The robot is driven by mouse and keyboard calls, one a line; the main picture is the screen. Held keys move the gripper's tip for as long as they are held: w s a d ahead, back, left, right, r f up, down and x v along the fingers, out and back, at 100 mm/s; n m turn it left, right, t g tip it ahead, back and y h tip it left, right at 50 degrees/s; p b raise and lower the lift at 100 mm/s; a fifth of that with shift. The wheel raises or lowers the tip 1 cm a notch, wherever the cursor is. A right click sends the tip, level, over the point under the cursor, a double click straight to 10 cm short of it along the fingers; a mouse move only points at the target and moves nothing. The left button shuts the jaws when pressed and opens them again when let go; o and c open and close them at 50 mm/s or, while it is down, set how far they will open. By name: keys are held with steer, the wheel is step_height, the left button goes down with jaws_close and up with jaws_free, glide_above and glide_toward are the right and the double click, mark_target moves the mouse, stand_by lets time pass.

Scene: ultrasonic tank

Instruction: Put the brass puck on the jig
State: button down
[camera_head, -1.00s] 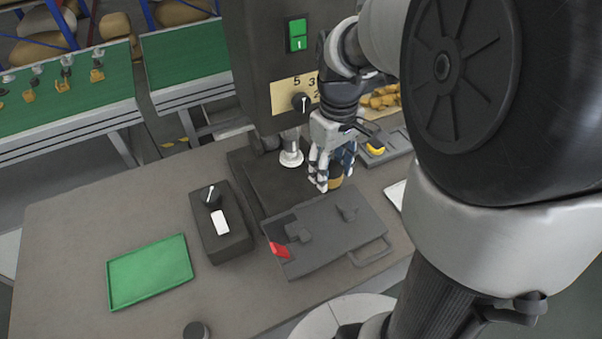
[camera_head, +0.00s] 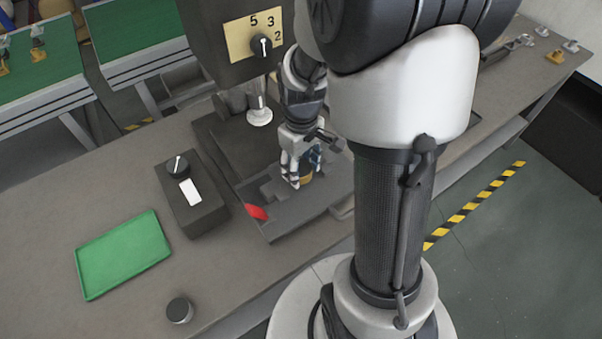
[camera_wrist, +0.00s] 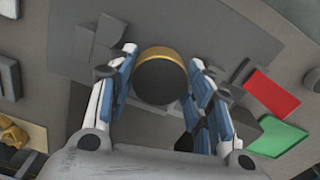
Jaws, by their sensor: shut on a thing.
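The brass puck (camera_wrist: 160,78) shows in the wrist view as a round dark top with a brass rim, between the fingers of my gripper (camera_wrist: 163,62). In the head view only a brass sliver of the puck (camera_head: 305,181) shows below my gripper (camera_head: 298,175). My gripper is shut on it. The jig (camera_head: 287,219) is a dark grey plate with raised blocks and a red part (camera_head: 257,212) at its left. The puck is over the plate between the blocks; whether it touches the plate I cannot tell. My gripper and arm hide part of the jig.
A control box (camera_head: 192,205) with a knob and white switch stands left of the jig. A green tray (camera_head: 122,254) lies further left. A press head (camera_head: 259,115) hangs behind the jig. A round dark knob (camera_head: 180,310) is near the front edge.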

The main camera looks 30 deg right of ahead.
mark_target(301, 168)
steer(key=shift+f+b, duration=0.35)
steer(key=shift+f, duration=1)
steer(key=shift+f, duration=0.2)
steer(key=c, duration=1.1)
jaws_free()
